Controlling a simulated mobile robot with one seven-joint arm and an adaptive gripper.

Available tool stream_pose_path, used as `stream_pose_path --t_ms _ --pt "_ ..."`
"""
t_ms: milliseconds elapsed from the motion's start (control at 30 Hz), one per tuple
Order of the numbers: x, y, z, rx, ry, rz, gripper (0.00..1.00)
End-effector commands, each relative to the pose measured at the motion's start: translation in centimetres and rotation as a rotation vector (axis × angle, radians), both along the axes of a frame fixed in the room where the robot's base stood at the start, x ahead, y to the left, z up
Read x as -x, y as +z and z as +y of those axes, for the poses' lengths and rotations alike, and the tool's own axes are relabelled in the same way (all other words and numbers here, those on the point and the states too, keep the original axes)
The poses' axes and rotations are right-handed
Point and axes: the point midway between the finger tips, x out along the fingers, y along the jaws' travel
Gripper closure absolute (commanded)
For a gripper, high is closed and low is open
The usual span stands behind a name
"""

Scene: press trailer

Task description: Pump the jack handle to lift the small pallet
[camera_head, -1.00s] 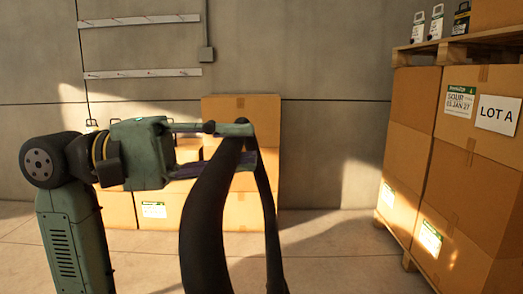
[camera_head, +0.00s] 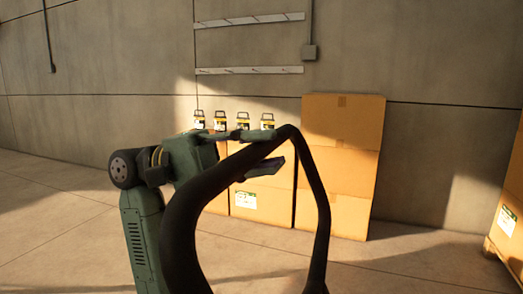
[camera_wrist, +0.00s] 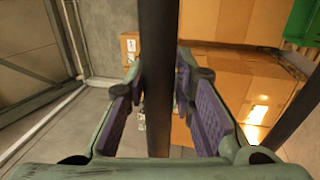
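The jack handle (camera_head: 181,215) is a black loop that stands large in the front of the head view, with its top bend right of centre. My gripper (camera_head: 282,148) is at the upper part of this loop, its two fingers on either side of the bar. In the wrist view the bar (camera_wrist: 159,60) runs upright between my gripper's purple-padded fingers (camera_wrist: 161,75), with the fingertips close against both sides. The gripper looks shut on it. The small pallet and the jack's base are not recognisable in either view.
Stacked cardboard boxes (camera_head: 338,150) stand against the concrete wall behind the handle, with several small lantern-like items (camera_head: 220,121) on the lower ones. Another box stack on a pallet (camera_head: 505,235) is at the right edge. The floor at left (camera_head: 60,210) is clear.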

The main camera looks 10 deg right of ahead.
Motion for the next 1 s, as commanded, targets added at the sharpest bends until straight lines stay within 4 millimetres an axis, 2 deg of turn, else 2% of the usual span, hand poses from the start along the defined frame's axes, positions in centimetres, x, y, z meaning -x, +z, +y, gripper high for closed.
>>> stream_pose_path --t_ms 267,633,767,1000 --pt "0.0 0.0 0.0 0.002 0.0 0.001 0.58" --pt "-0.3 0.0 0.5 0.002 0.001 0.002 0.58" --pt "-1.3 -0.4 2.1 0.003 0.002 0.002 0.58" --pt "-3.9 -1.6 6.5 0.003 0.002 0.003 0.58"
